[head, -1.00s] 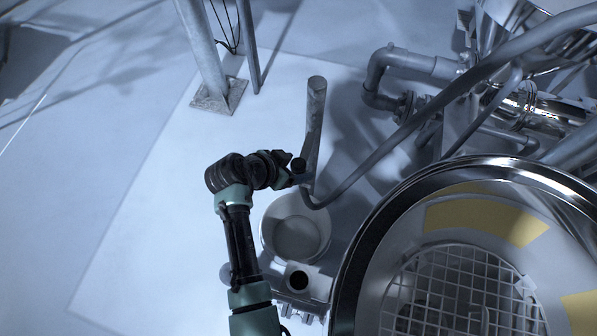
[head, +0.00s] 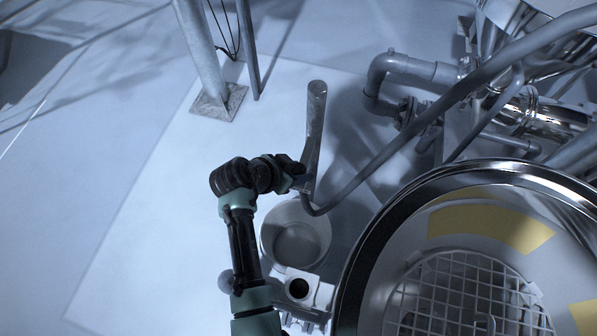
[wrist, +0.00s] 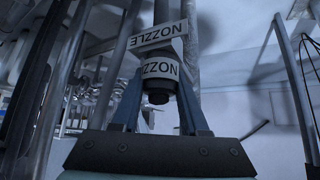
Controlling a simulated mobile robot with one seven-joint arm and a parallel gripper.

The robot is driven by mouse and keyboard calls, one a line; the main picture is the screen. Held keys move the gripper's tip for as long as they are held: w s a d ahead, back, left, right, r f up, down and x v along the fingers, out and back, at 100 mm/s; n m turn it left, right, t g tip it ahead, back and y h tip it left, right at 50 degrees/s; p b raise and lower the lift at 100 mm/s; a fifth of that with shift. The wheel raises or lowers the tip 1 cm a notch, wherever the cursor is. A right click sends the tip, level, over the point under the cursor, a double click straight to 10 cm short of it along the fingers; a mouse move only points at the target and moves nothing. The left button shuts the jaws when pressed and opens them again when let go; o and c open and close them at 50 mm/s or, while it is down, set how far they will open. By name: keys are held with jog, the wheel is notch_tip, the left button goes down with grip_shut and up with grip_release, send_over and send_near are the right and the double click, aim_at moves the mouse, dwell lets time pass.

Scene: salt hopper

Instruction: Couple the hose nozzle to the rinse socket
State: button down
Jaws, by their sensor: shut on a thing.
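My gripper (head: 300,180) is shut on the hose nozzle, above and behind the round bucket in the head view. In the wrist view, the nozzle (wrist: 158,70) sits between both fingers (wrist: 158,108). It has white bands marked NOZZLE and a short dark tip pointing down in the picture. In the head view the gripper mostly hides the nozzle. A grey hose (head: 385,150) curves from the upper right down to it. A pale block with a round dark hole (head: 298,288), which looks like the rinse socket, stands in front of the bucket, apart from the nozzle. No socket label is readable.
A pale round bucket (head: 297,228) lies between gripper and block. A grey post (head: 315,125) rises right beside the gripper. A large metal-rimmed hopper (head: 375,235) with a grid fills the lower right. Pipes (head: 410,68) crowd the upper right. The floor at left is clear.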

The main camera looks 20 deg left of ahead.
aim_at(298, 169)
jog(key=shift+r, duration=0.15)
dwell(0.5)
jog(key=shift+r+p, duration=2.5)
jog(key=shift+r, duration=0.2)
